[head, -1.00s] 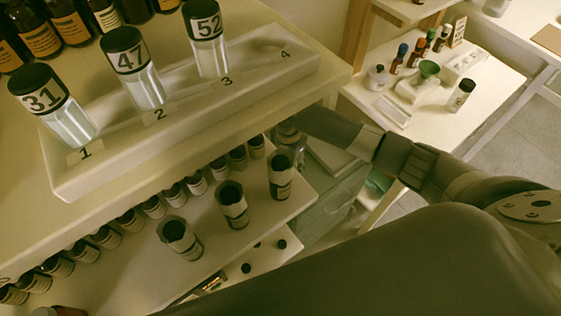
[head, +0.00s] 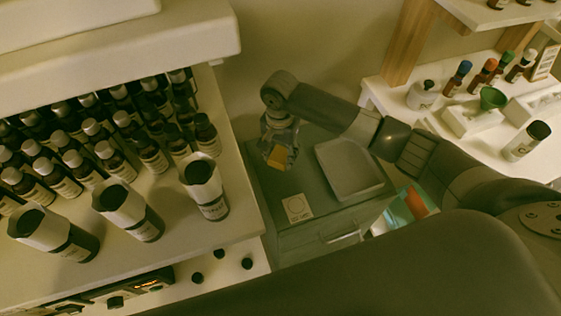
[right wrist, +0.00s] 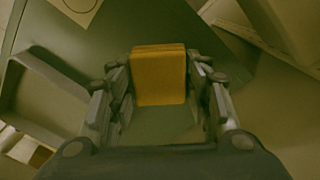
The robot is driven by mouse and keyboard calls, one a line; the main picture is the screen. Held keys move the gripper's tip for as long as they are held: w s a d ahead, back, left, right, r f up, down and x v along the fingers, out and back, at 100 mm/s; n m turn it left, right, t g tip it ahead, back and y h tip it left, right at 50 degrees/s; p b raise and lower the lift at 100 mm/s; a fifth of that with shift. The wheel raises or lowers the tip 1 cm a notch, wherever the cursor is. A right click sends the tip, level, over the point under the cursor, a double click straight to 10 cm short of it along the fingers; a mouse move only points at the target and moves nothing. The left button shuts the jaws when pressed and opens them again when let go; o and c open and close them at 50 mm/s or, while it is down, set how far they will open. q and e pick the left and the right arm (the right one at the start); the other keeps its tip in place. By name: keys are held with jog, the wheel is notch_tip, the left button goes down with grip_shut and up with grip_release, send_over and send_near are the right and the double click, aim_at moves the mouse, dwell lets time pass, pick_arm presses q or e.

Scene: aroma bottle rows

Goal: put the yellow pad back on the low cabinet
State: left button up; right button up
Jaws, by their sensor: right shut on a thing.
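The yellow pad (head: 277,157) is held in my right gripper (head: 279,148), and it also shows between the fingers in the right wrist view (right wrist: 158,75). The gripper is shut on it. It hangs over the left part of the low cabinet (head: 293,236), a green-grey cabinet with a drawer front. I cannot tell whether the pad touches the top. My left gripper is not in view.
A shallow grey tray (head: 349,168) and a white card with a circle (head: 297,208) lie on the cabinet top. A shelf with several dark bottles (head: 150,153) and open cups (head: 205,188) stands left. A white table (head: 473,152) with small bottles is at right.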

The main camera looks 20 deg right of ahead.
aim_at(281, 162)
notch_tip(281, 162, down, 4)
jog(key=shift+d+r, duration=0.1)
jog(key=shift+f, duration=0.25)
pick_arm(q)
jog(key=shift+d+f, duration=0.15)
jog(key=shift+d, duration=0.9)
pick_arm(e)
jog(key=o, duration=0.9)
jog(key=shift+f, duration=0.1)
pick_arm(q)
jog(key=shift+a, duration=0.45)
pick_arm(e)
jog(key=shift+o, duration=0.2)
